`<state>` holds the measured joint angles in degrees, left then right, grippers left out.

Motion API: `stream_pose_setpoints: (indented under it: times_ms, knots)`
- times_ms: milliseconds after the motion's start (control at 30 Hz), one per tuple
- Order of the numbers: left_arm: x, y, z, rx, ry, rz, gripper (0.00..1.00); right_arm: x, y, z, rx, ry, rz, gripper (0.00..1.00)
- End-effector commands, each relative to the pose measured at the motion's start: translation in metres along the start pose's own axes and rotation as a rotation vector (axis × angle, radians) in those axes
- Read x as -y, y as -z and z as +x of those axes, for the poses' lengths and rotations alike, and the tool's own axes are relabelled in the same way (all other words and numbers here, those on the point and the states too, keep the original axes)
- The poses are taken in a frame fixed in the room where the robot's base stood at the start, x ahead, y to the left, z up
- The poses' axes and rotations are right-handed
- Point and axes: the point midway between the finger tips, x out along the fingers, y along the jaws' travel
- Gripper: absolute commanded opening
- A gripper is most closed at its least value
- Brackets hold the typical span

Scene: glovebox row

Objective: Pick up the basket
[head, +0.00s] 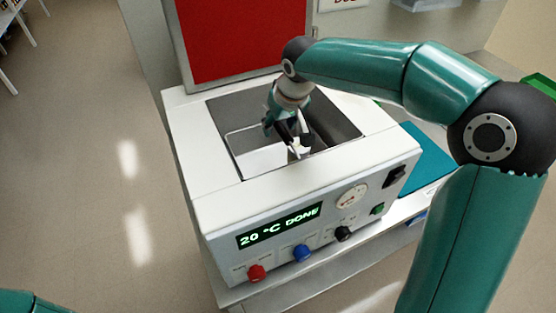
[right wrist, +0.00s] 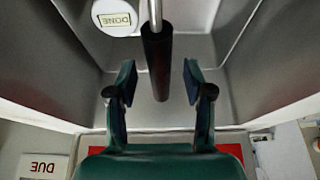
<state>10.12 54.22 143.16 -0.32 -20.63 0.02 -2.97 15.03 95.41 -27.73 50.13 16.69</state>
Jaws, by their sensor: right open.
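A white bath machine (head: 225,205) has an open steel basin (head: 243,127) in its top. My right gripper (head: 294,143) points down into the basin and is open. In the right wrist view, a black grip on a thin metal rod (right wrist: 157,62) lies between the spread fingers of the right gripper (right wrist: 160,88), apart from both. This looks like the basket's handle; the rest of the basket is not clear to see. A white round piece marked DONE (right wrist: 117,17) is beside the rod. My left gripper is out of view.
A red panel (head: 243,40) stands behind. A teal mat (head: 428,158) lies to the right. The basin walls are close.

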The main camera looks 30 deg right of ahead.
Motion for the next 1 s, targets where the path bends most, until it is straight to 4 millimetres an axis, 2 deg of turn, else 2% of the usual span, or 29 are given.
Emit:
stream_pose_setpoints:
  times_ms: [100, 200, 1000]
  knots:
    - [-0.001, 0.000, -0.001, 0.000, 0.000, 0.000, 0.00, 0.000, -0.001, 0.013, 0.001, 0.000, -0.001, 0.51]
    - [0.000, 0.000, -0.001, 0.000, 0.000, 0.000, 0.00, 0.000, -0.001, 0.016, 0.000, 0.000, -0.001, 0.51]
    - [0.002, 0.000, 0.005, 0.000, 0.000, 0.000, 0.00, 0.000, -0.002, 0.020, -0.001, 0.000, -0.001, 0.51]
